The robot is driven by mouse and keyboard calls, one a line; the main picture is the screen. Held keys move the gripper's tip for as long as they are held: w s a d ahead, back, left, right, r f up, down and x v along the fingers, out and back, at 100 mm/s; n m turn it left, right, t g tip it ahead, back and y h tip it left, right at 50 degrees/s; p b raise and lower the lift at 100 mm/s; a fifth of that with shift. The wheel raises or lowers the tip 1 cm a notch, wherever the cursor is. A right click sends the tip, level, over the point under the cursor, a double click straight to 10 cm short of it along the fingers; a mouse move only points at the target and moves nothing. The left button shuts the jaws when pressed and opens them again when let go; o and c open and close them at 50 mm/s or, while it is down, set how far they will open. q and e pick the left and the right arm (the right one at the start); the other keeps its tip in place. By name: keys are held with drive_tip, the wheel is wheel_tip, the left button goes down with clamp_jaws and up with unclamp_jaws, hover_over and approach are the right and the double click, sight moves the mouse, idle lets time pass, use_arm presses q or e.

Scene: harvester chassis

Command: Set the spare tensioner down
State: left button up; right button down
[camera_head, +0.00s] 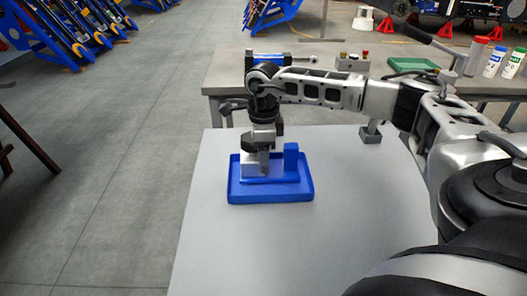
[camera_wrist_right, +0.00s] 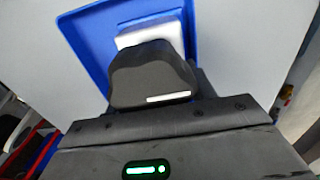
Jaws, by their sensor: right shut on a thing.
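My right gripper (camera_head: 259,150) points down over the left part of the blue tray (camera_head: 235,197). It is shut on a pale grey block, which I take to be the spare tensioner (camera_head: 254,168). The block is over the inside of the tray; I cannot tell whether it touches the floor. In the right wrist view the tensioner (camera_wrist_right: 150,34) shows pale beyond the dark gripper finger (camera_wrist_right: 150,75), with the blue tray (camera_wrist_right: 88,40) around it. The gripper hides part of the block. My left gripper is not in view.
The grey table (camera_head: 215,250) is clear in front of the tray. A workbench (camera_head: 225,75) behind holds a green tray (camera_head: 412,65), bottles (camera_head: 494,62) and a blue device (camera_head: 262,57).

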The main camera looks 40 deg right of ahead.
drive_tip(key=c, duration=0.9)
unclamp_jaws()
drive_tip(key=shift+f, duration=0.15)
drive_tip(key=shift+c, duration=0.2)
drive_tip(key=o, duration=0.4)
drive_tip(key=shift+r, duration=0.35)
wheel_tip(320, 180, up, 11)
drive_tip(key=shift+r, duration=0.4)
